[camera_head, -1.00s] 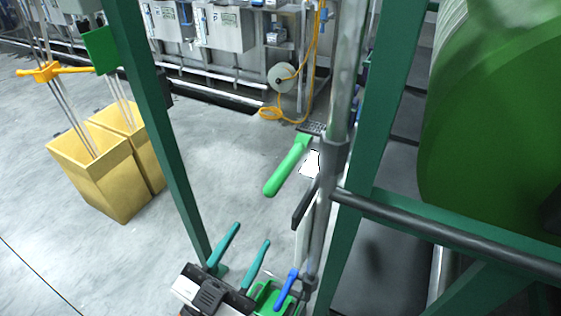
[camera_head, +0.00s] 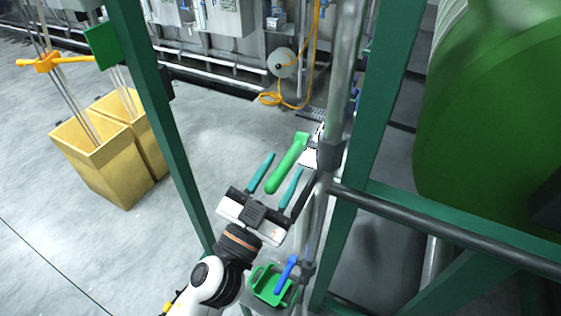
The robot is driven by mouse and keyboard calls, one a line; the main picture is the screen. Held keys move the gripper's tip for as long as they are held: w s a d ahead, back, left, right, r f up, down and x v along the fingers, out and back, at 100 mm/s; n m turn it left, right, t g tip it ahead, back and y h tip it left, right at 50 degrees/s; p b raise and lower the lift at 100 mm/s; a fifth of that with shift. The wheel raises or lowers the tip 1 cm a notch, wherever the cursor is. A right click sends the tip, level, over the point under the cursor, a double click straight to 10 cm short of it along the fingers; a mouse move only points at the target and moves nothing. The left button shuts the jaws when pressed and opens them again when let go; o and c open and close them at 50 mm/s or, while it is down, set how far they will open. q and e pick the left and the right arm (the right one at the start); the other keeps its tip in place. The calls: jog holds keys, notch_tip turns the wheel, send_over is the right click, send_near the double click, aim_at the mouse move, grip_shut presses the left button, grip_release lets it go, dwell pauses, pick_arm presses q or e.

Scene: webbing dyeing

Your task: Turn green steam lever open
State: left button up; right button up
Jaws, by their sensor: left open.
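The green steam lever (camera_head: 288,164) sticks out from the grey vertical pipe, slanting down and to the left. A white tag (camera_head: 311,154) hangs by its pipe end. My left gripper (camera_head: 276,166) is open, with teal fingers, one on each side of the lever's lower end in the picture. Whether the fingers touch the lever cannot be told. The right gripper is not in view.
A grey pipe (camera_head: 335,110) rises beside the lever. A black handle (camera_head: 305,196) and a blue lever (camera_head: 286,274) are close to the gripper. Green frame posts (camera_head: 158,120) stand on both sides. Yellow bins (camera_head: 100,165) stand at left.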

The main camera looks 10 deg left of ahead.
aim_at(282, 168)
pick_arm(q)
jog(key=shift+w+r, duration=0.1)
jog(key=shift+w, duration=0.1)
grip_shut()
notch_tip(282, 168, up, 2)
jog(key=g+p, duration=0.1)
jog(key=p, duration=0.5)
jog(key=shift+d+r+g+y, duration=0.1)
jog(key=shift+r+g+y, duration=0.05)
jog(key=shift+g+y, duration=0.25)
jog(key=shift+w+r+g+p, duration=0.15)
jog(key=shift+r+g+p, duration=0.2)
jog(key=shift+g, duration=0.25)
jog(key=shift+w+d+r+n+g+y, duration=0.15)
jog(key=shift+w+r+g+y, duration=0.15)
jog(key=shift+r+g+y, duration=0.45)
jog(key=shift+w+d+r+n+g+y, duration=0.15)
jog(key=shift+w+r+g+y, duration=0.2)
jog(key=shift+g, duration=0.6)
jog(key=shift+a, duration=0.1)
